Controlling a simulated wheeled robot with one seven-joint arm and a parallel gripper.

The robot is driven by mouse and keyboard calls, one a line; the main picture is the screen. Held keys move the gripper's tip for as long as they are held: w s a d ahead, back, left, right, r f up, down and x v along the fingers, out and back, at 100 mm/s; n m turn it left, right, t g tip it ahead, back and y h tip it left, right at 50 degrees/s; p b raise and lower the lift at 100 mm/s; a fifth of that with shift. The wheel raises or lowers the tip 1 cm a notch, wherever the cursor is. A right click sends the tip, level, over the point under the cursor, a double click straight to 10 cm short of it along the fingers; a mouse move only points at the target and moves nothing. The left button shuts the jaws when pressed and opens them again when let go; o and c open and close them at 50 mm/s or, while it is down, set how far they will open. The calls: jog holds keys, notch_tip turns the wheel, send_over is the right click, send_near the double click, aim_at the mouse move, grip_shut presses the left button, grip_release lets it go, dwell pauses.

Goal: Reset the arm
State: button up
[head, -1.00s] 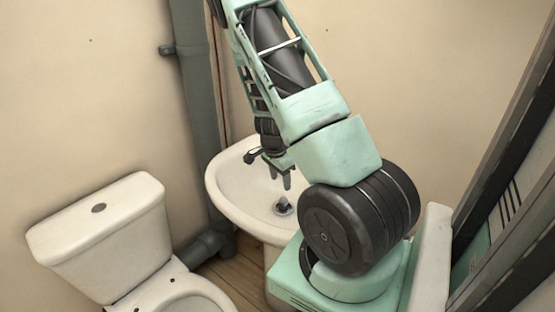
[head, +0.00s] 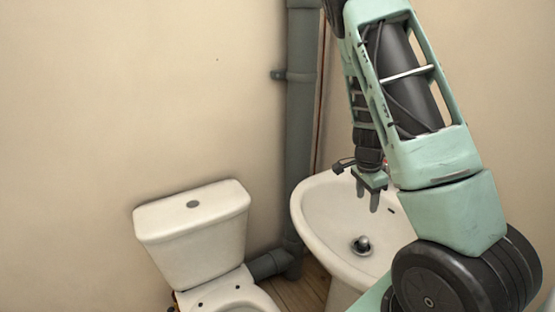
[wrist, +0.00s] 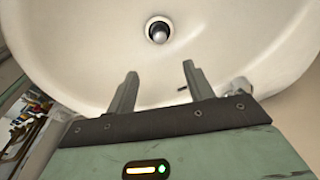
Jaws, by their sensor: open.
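My gripper (head: 370,196) hangs fingers down over the white sink (head: 312,212) in the head view. Its two fingers are apart with nothing between them. In the wrist view my gripper (wrist: 160,82) points into the basin (wrist: 90,62), and a round dark-rimmed drain with a metal plug (wrist: 158,31) lies beyond the fingertips. The drain plug also shows in the head view (head: 361,245), below and left of the fingertips. My arm is bent, coming down from the top right, and hides the sink's right side.
A white toilet (head: 196,240) stands left of the sink. A grey vertical pipe (head: 300,130) runs up the wall behind, with an elbow (head: 270,264) near the floor. A cluttered area (wrist: 28,125) shows at the wrist view's left. The wall at left is bare.

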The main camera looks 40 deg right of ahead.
jog(key=w+a+r+n+y, duration=0.25)
jog(key=a+n, duration=0.35)
jog(key=a, duration=0.7)
jog(key=w+a+r+n+y, duration=0.1)
jog(key=w+a+r+n, duration=0.35)
jog(key=a, duration=0.85)
jog(key=s+a+r+n, duration=0.3)
jog(key=s+a+n, duration=0.6)
jog(key=a, duration=0.1)
jog(key=s+a+r+n+h, duration=0.1)
jog(key=s+a+r+n, duration=0.2)
jog(key=s+a+n, duration=0.7)
jog(key=shift+s+a+r+t, duration=0.15)
jog(key=shift+r+t, duration=0.15)
jog(key=shift+r, duration=0.1)
